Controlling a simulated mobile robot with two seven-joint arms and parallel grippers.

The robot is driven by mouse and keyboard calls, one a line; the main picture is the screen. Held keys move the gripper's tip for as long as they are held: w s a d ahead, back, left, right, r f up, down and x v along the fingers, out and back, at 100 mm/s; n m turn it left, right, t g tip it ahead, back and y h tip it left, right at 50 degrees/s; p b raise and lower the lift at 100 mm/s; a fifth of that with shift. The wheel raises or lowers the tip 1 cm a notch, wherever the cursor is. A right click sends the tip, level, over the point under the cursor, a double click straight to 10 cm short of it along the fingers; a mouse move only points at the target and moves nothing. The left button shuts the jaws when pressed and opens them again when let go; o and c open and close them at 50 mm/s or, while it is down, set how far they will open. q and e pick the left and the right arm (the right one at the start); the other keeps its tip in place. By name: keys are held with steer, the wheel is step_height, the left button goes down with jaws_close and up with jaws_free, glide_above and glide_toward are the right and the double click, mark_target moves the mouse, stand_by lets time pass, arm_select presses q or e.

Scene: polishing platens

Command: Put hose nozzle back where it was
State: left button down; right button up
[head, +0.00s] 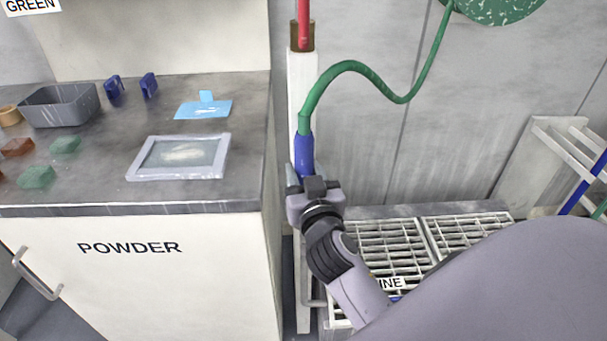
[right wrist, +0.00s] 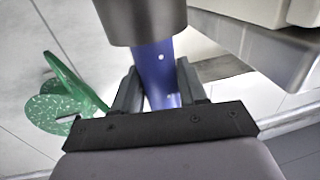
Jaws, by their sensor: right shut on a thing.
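The hose nozzle (head: 304,153) is blue and upright in the head view, with a green hose (head: 340,68) arching from its top. My right gripper (head: 314,188) is shut on the nozzle, in front of a white post (head: 301,95). The right wrist view shows the blue nozzle (right wrist: 157,75) between the two dark fingers (right wrist: 160,90). A dark grey cylinder (right wrist: 140,18) is at the nozzle's end there; I cannot tell whether it is a holder or part of the nozzle. The nozzle's lower end is hidden in the head view. My left gripper is not in view.
The POWDER counter (head: 245,190) stands close on the left, with a framed plate (head: 140,170), a grey bin (head: 60,105) and small blocks. A brown holder (head: 302,36) with a red rod is on the post. White grating (head: 465,228) lies low right; a rack (head: 560,150) stands beyond.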

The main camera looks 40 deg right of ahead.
steer(key=shift+r, duration=0.1)
steer(key=o, duration=1.2)
steer(key=shift+f, duration=0.2)
steer(key=shift+r, duration=0.2)
